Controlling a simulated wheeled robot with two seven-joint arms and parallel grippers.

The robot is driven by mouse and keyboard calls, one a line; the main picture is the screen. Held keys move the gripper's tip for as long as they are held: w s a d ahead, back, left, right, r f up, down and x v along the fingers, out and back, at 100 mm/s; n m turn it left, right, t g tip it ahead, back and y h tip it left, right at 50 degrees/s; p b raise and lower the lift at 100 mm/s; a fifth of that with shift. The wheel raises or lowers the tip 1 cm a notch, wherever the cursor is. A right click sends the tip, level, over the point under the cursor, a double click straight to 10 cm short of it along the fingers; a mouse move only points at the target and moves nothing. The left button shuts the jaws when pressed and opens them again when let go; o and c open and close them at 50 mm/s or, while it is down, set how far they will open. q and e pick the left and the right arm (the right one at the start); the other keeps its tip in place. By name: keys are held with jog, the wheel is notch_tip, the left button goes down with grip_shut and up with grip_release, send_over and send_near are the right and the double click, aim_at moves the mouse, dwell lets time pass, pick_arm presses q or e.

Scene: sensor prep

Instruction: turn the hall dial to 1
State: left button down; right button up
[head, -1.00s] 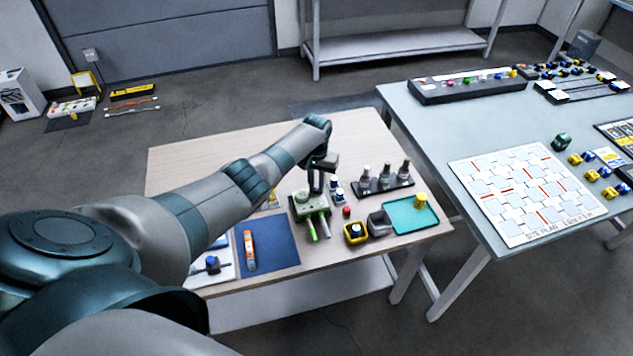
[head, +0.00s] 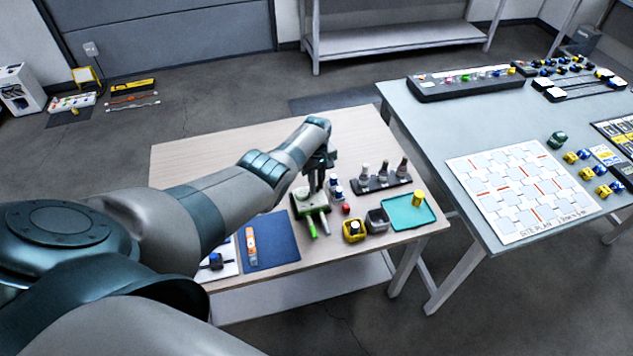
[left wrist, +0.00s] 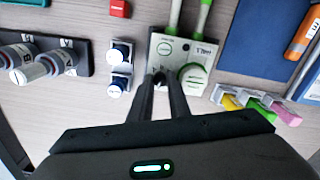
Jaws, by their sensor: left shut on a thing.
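A pale tester box (head: 318,208) with two green-tipped handles stands on the wooden table. My left gripper (head: 313,190) points down onto the box. In the left wrist view its fingertips (left wrist: 161,84) are shut on a small dark dial (left wrist: 158,73) beside the green knob. The fingers hide most of this dial, so its setting cannot be read. My right gripper is not in view.
Two blue-and-white parts (left wrist: 120,68) stand close beside the box. A dark rack of bottles (head: 381,180), a yellow bin (head: 354,240), a teal tray (head: 396,213) and a blue mat (head: 284,236) lie around it. The table's far left is clear.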

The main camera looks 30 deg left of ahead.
pick_arm(q)
jog(key=shift+w+n, duration=0.1)
jog(key=shift+n, duration=0.5)
jog(key=c, duration=1.6)
grip_release()
jog(key=shift+c, duration=0.2)
